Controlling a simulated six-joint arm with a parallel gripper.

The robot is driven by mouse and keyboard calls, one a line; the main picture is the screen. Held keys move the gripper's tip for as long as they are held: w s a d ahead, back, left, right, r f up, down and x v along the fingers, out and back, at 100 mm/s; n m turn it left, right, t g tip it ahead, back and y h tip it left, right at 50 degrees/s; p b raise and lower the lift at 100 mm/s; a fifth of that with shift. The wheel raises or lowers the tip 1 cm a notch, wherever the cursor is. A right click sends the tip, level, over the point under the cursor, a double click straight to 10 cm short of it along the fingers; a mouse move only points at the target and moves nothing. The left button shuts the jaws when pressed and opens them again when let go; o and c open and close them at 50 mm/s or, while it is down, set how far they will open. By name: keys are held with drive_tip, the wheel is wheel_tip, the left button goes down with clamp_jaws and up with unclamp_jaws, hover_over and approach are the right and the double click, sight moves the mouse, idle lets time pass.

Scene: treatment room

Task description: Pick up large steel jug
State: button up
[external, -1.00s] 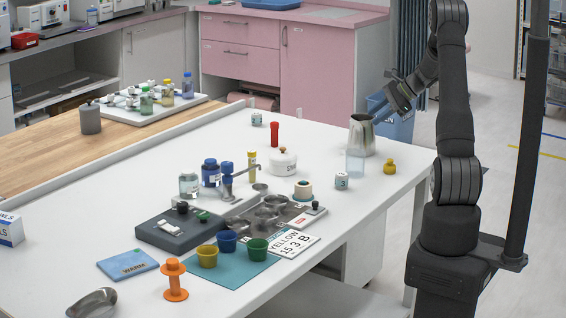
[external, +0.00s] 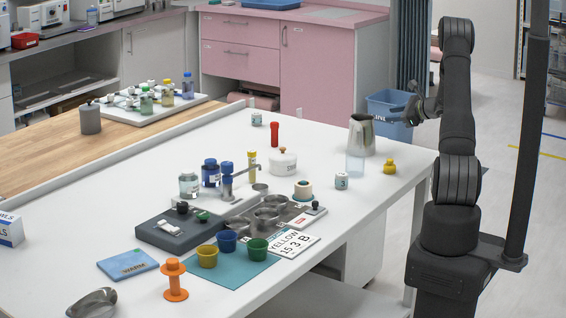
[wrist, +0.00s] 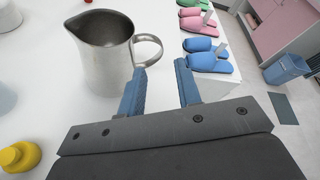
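The large steel jug (external: 361,138) stands upright at the far right part of the white table. In the wrist view the jug (wrist: 102,55) has its spout at the left and its loop handle at the right. My gripper (external: 397,115) is at the jug's right, on its handle side. In the wrist view my gripper (wrist: 160,72) is open, with two blue fingers apart and nothing held between them. The handle lies just ahead of the fingertips, nearer the left finger. I cannot tell whether that finger touches it.
Blue slippers (wrist: 208,60) and a blue bin (wrist: 285,68) lie beyond the table edge.

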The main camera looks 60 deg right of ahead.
drive_tip(key=x, duration=0.8)
drive_tip(key=shift+f, duration=0.2)
drive_tip(key=shift+d, duration=0.15)
clamp_jaws()
drive_tip(key=shift+r, duration=0.1)
idle(0.9)
